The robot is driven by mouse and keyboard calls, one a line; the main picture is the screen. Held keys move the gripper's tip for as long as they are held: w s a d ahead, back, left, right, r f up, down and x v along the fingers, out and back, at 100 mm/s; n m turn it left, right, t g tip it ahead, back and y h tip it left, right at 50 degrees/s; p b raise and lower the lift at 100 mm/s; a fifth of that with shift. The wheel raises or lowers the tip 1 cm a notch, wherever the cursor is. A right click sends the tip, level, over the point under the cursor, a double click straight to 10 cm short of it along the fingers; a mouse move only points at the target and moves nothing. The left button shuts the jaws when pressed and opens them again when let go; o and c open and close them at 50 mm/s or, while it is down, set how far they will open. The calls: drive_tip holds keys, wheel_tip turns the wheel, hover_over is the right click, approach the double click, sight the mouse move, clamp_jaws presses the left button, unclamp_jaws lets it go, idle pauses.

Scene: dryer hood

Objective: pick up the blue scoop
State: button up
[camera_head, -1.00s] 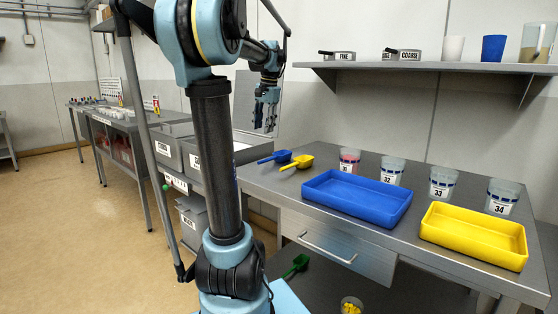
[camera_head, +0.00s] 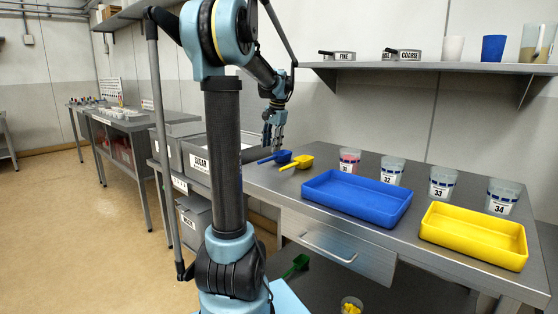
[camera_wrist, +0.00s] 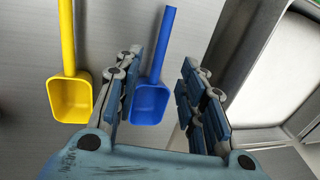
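The blue scoop (camera_head: 276,157) lies on the metal table at its left back part, beside the yellow scoop (camera_head: 298,162). In the wrist view the blue scoop (camera_wrist: 152,95) shows between the fingers, its bowl nearer my palm and its handle pointing away. Its bowl is closer to the left finger. My gripper (camera_head: 273,144) is above the blue scoop, pointing down. In the wrist view my gripper (camera_wrist: 160,90) is open and empty. The yellow scoop (camera_wrist: 69,88) lies outside the left finger.
A blue tray (camera_head: 357,219) and a yellow tray (camera_head: 470,254) stand to the right. Several numbered cups, including cup 32 (camera_head: 391,171), stand behind them. Grey bins, one labelled SUGAR (camera_head: 201,163), stand left of the scoops. A shelf (camera_head: 430,67) hangs above. A green scoop (camera_head: 296,265) lies below.

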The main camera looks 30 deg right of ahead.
sight(283, 155)
drive_tip(key=shift+w+d+f, duration=0.1)
drive_tip(key=shift+w+f, duration=0.15)
drive_tip(key=shift+f, duration=0.85)
drive_tip(key=shift+w+a+f, duration=0.1)
drive_tip(key=shift+w+f, duration=0.1)
drive_tip(key=shift+f, duration=0.85)
drive_tip(key=shift+w+d+f, duration=0.1)
drive_tip(key=shift+w+f, duration=0.15)
drive_tip(key=shift+f, duration=0.85)
clamp_jaws()
